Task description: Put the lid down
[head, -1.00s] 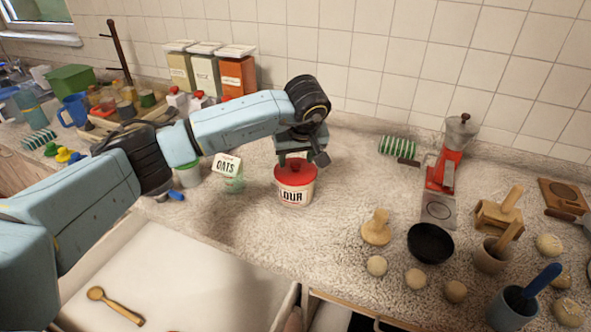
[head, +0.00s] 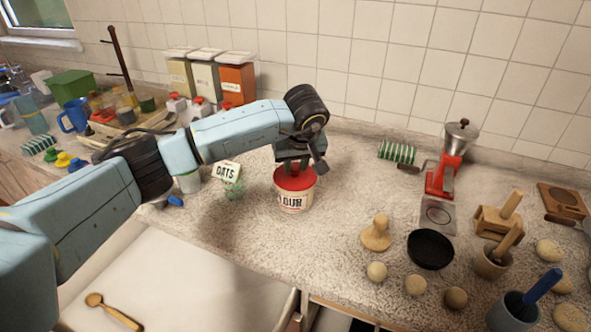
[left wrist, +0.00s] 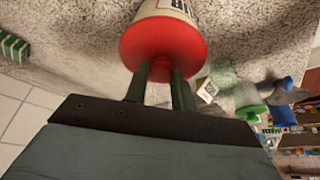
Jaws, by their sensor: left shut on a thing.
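The red lid (head: 293,181) is on top of the cream flour canister (head: 293,201), which stands upright on the counter in the head view. My left gripper (head: 294,168) is directly above the lid, with its fingers shut on the lid's knob. In the left wrist view, the green fingers (left wrist: 163,70) meet the middle of the red lid (left wrist: 163,46), with the canister (left wrist: 165,8) behind it. The lid sits against the canister's top; whether it is fully seated I cannot tell. My right gripper is not in view.
An open drawer (head: 190,283) lies in front.

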